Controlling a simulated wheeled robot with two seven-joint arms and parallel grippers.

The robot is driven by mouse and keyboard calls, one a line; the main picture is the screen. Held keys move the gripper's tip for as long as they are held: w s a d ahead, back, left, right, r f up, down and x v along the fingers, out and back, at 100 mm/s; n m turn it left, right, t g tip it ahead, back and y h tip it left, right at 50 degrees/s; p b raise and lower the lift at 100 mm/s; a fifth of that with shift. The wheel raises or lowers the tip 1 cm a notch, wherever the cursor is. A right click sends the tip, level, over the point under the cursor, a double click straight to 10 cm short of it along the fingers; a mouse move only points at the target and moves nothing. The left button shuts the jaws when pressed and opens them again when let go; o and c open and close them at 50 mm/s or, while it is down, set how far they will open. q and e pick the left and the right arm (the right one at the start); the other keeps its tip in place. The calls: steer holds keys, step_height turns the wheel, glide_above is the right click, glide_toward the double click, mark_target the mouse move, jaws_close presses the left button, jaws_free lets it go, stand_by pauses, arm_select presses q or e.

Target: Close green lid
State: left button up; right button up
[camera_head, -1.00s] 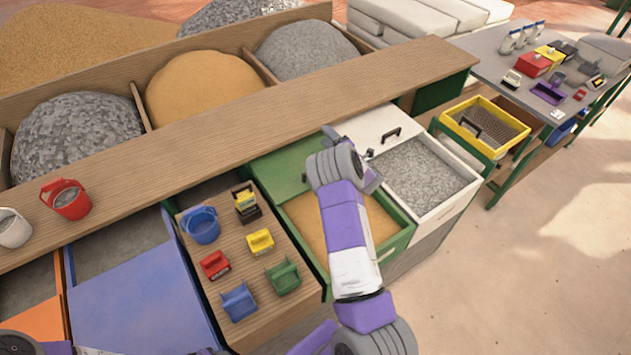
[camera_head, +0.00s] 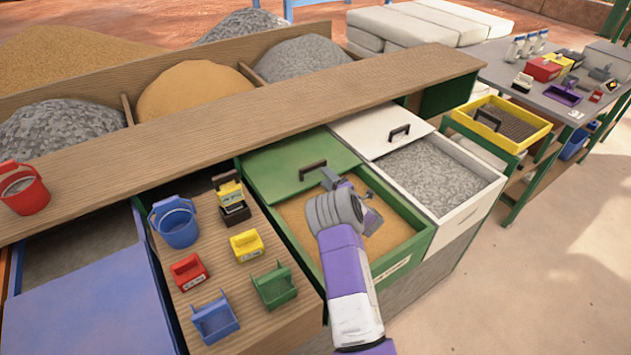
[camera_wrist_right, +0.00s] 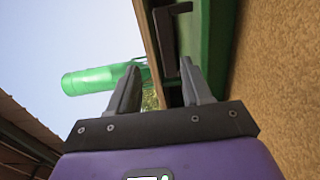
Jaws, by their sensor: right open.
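The green lid (camera_head: 285,165) covers the back part of a green-framed bin, and sand (camera_head: 390,230) shows in front of it. Its dark handle (camera_head: 312,169) stands near the lid's front edge. My right gripper (camera_head: 330,178) is just beside the handle, partly hidden behind my wrist. In the right wrist view, my open gripper fingers (camera_wrist_right: 160,75) point toward the dark handle (camera_wrist_right: 166,42), which shows between and just beyond the fingertips. I cannot tell whether they touch it. My left gripper is out of view.
A white-lidded gravel bin (camera_head: 430,175) adjoins on the right. On the left, a wooden board (camera_head: 235,300) carries a blue bucket (camera_head: 175,222) and several small coloured containers. A wooden shelf (camera_head: 220,115) runs behind the lids. Open floor lies at the right.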

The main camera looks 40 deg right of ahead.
mark_target(314, 168)
steer(key=shift+w+d+f+b, duration=0.2)
steer(key=shift+w+b, duration=0.15)
steer(key=shift+w, duration=0.9)
steer(key=shift+w+d+f+b, duration=0.15)
steer(key=shift+w+b, duration=0.25)
steer(key=shift+w, duration=0.9)
steer(key=shift+w+d+f+b, duration=0.1)
steer(key=shift+w+f+b, duration=0.2)
steer(key=shift+w, duration=0.95)
steer(key=shift+r, duration=0.1)
steer(key=shift+c, duration=0.2)
jaws_close()
